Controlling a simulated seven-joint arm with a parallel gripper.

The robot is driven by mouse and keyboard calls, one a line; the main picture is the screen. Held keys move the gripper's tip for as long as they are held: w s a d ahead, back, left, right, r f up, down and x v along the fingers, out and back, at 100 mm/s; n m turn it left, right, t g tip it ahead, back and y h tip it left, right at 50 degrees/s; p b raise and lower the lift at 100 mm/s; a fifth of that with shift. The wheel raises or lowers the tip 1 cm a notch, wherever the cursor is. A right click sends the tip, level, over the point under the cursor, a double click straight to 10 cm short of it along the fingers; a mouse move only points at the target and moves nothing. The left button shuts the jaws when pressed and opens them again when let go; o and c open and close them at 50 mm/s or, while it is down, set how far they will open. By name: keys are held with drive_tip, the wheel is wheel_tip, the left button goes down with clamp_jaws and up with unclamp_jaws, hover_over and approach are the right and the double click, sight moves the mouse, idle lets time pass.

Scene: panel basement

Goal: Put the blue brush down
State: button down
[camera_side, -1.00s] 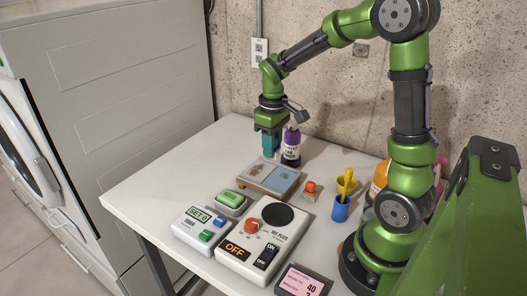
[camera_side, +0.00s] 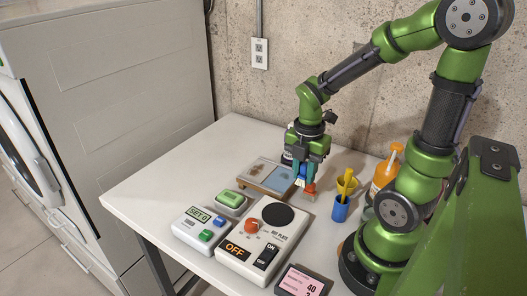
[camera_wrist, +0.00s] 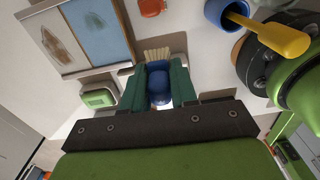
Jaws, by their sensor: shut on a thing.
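My gripper (camera_wrist: 158,90) is shut on the blue brush (camera_wrist: 158,82), which sits between its teal fingers with pale bristles pointing away from my wrist. In the side view my gripper (camera_side: 304,178) hangs low by the right end of the two-panel tray (camera_side: 250,184), and only a little blue of the brush (camera_side: 302,171) shows between the fingers. I cannot tell whether the brush touches anything below. An orange-red capped piece (camera_side: 309,190) stands close by the fingertips, partly covered by them; it also shows at the top of the wrist view (camera_wrist: 152,7).
A blue cup with a yellow-handled tool (camera_side: 340,210) and an orange bottle (camera_side: 384,174) stand to the right. A hot plate (camera_side: 265,240), a set-button box (camera_side: 200,229) and a green-topped block (camera_side: 228,202) are in front. The table's left part is bare.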

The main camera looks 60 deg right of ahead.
wheel_tip(320, 180, down, 10)
drive_tip(key=shift+r, duration=0.1)
idle(0.4)
drive_tip(key=shift+f, duration=0.25)
drive_tip(key=c, duration=0.9)
unclamp_jaws()
drive_tip(key=shift+r, duration=0.15)
